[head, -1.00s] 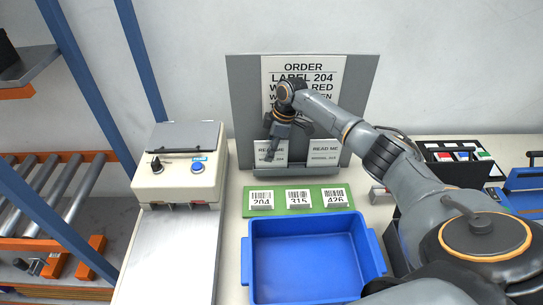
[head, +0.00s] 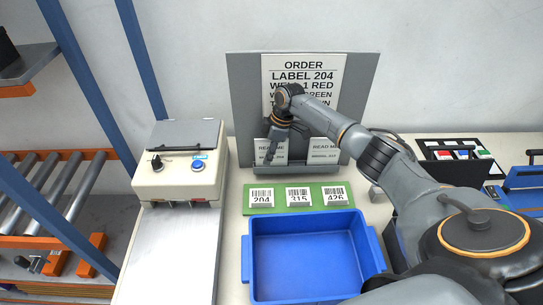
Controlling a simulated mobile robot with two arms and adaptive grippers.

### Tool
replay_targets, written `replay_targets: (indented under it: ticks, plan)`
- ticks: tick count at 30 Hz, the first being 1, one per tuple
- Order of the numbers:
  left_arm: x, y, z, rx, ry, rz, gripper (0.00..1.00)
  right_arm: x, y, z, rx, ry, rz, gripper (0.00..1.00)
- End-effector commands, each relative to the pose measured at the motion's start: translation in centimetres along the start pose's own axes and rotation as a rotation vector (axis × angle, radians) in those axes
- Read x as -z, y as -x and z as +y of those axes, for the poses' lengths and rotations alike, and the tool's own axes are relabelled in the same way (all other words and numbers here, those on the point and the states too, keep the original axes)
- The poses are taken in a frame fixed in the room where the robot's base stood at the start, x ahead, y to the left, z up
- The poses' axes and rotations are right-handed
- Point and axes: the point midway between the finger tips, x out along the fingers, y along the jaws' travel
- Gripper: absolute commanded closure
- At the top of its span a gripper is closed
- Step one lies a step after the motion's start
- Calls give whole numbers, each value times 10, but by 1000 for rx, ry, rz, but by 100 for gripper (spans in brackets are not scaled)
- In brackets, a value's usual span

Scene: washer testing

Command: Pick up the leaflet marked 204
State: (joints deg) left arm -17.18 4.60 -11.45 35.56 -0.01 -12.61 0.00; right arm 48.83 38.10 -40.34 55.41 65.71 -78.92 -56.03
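Two white leaflets headed READ ME stand side by side at the foot of a grey stand (head: 245,100). The left leaflet (head: 261,152) is partly covered by my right gripper, and its number is too small and hidden to read. The right leaflet (head: 324,150) is in clear view; its small model line is hard to read. My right gripper (head: 270,157) points down in front of the left leaflet. I cannot tell whether its fingers are open or touch the paper. My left gripper is not in view.
A green strip (head: 276,207) carries cards 204 (head: 261,197), 315 (head: 299,196) and 426 (head: 336,194). An empty blue bin (head: 305,265) stands in front. A beige control box (head: 180,175) is left. An order sheet (head: 310,75) hangs above the leaflets.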

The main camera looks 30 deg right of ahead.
Motion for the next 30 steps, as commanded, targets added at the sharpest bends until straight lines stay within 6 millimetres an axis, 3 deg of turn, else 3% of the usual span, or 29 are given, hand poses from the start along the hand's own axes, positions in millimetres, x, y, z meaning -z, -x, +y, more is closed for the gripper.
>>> replay_targets:
  ticks: [5,10,11,26,30]
  plan:
    - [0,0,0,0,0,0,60,0,0,0,0,0,0,68]
    - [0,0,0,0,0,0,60,0,0,0,0,0,0,98]
    - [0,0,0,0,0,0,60,0,0,0,0,0,0,100]
    - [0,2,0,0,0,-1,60,2,6,0,-1,0,-1,100]
    - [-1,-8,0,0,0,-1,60,4,16,1,-3,2,1,100]
